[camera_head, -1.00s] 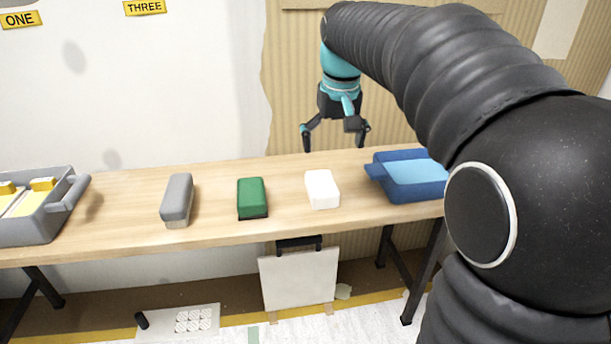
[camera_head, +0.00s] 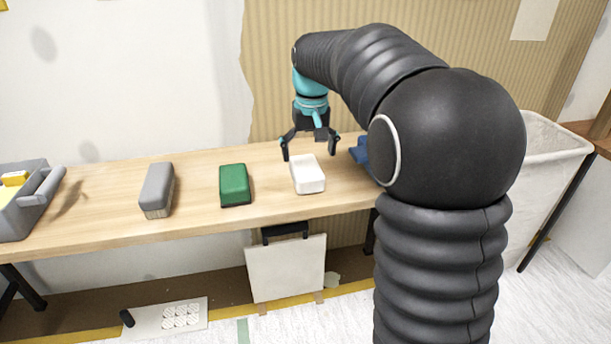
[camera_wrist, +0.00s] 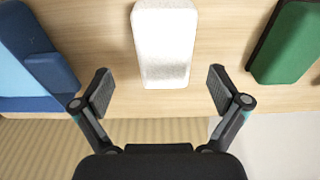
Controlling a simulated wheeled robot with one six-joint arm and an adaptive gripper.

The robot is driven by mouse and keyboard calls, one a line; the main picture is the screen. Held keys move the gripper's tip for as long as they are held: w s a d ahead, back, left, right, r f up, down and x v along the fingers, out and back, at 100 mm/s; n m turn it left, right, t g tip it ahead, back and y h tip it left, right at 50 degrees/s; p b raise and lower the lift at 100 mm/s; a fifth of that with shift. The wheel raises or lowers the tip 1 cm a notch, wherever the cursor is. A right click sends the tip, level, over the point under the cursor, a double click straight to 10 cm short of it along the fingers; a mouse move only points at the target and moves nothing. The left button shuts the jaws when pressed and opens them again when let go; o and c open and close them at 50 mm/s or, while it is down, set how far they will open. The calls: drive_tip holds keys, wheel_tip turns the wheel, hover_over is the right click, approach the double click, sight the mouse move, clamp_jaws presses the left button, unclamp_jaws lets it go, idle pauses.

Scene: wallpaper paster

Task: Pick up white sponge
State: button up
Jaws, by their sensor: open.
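The white sponge (camera_head: 307,175) lies on the wooden table, between the green block and the blue tray. My gripper (camera_head: 310,157) is open and empty, just above and behind the far end of the sponge. In the wrist view the white sponge (camera_wrist: 165,45) is at the top middle, ahead of the open fingers (camera_wrist: 161,92) and roughly centred between them. The fingers do not touch it.
A green block (camera_head: 235,184) and a grey block (camera_head: 157,189) stand left of the sponge. A blue tray (camera_wrist: 35,70) is close on its other side, mostly hidden by my arm in the head view. The table (camera_head: 105,203) is bare between the blocks.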

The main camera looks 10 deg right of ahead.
sight(306, 166)
drive_tip(key=shift+w+a+f+b, duration=0.15)
drive_tip(key=shift+f+b, duration=0.15)
drive_tip(key=shift+f, duration=1)
drive_tip(key=shift+w+a+f+b, duration=0.15)
drive_tip(key=shift+f+b, duration=0.15)
drive_tip(key=shift+f, duration=1)
drive_tip(key=c, duration=1.1)
